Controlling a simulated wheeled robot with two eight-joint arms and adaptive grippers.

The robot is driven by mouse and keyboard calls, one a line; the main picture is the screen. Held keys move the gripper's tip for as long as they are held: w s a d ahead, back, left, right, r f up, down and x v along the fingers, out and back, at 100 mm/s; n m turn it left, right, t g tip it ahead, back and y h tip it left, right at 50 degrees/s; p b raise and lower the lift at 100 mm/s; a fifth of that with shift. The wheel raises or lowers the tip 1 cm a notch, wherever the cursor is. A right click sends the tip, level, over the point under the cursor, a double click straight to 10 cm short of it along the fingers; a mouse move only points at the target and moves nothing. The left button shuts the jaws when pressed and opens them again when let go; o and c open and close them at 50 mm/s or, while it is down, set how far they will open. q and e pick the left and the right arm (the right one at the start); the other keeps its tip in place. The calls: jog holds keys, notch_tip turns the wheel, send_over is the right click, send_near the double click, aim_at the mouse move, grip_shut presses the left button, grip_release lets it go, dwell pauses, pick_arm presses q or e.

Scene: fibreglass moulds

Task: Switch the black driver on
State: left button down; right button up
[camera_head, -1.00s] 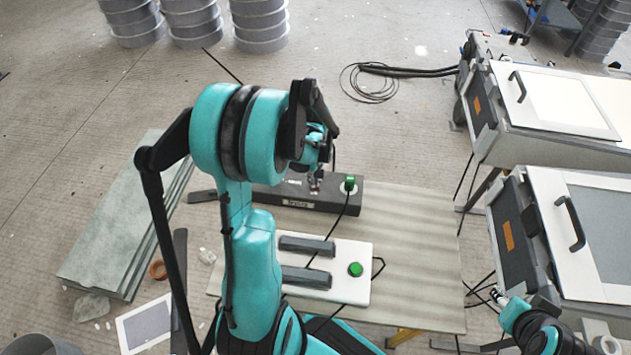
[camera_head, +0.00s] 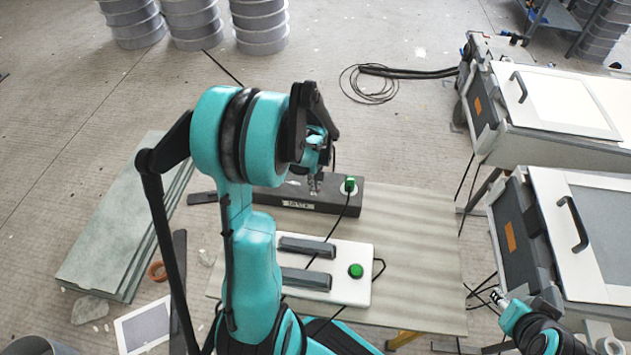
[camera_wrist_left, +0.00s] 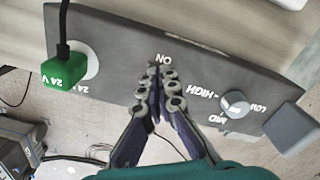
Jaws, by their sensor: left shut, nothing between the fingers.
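The black driver (camera_head: 325,204) is a long dark box on the table; in the wrist view its face (camera_wrist_left: 130,40) fills the upper part. My left gripper (camera_head: 314,188) is over the driver's top. In the wrist view the gripper (camera_wrist_left: 161,73) is shut and empty, its fingertips at the edge of the "ON" marking. The fingers cover the spot just below that marking, so the switch is hidden, and contact cannot be told. A round knob (camera_wrist_left: 235,104) marked HIGH, MID and LOW sits to the right. My right gripper (camera_head: 498,296) is small at lower right; its jaws are unclear.
A green 24 V plug (camera_wrist_left: 63,70) with a black cable stands on the driver. The tabletop (camera_head: 420,250) is bare on the right. Grey-and-white cases (camera_head: 570,230) stand further right.

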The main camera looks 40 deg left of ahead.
pick_arm(q)
notch_tip(320, 180, up, 7)
jog(key=p, duration=0.4)
jog(key=shift+f+p, duration=0.15)
jog(key=shift+p, duration=0.25)
pick_arm(e)
notch_tip(320, 180, up, 5)
